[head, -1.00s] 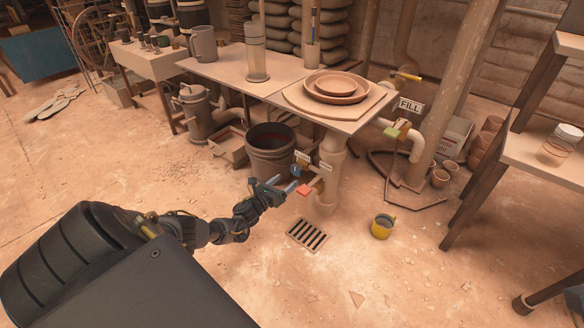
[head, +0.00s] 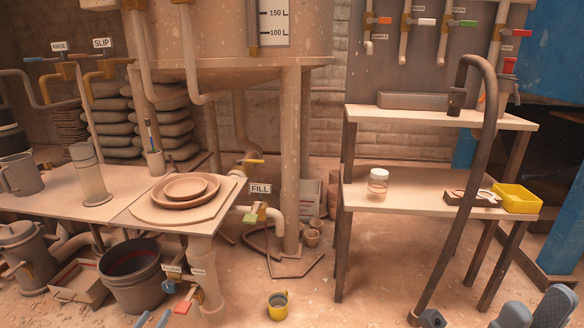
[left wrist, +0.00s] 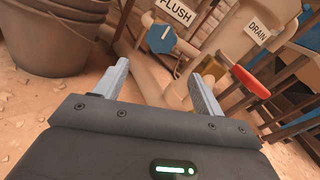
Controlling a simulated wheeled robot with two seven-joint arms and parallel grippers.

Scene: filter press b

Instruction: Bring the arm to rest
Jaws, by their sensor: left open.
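My left gripper (head: 153,319) shows only its fingertips at the bottom edge of the head view. In the left wrist view its two fingers (left wrist: 167,66) are spread apart with nothing between them. The blue valve handle (head: 168,286) under the FLUSH label is just beyond the fingertips, and it also shows in the left wrist view (left wrist: 160,39). The red drain handle (head: 183,306) is to its right, beyond the right finger in the left wrist view (left wrist: 252,82). Grey finger-like parts of my right gripper (head: 535,308) show at the bottom right corner, mostly cut off.
A dark bucket (head: 132,282) stands left of the drain pipe (head: 206,275). A yellow mug (head: 278,305) is on the floor. A shelf table (head: 420,200) holds a jar (head: 378,184) and a yellow bin (head: 516,198). A bent pipe (head: 468,190) stands before it.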

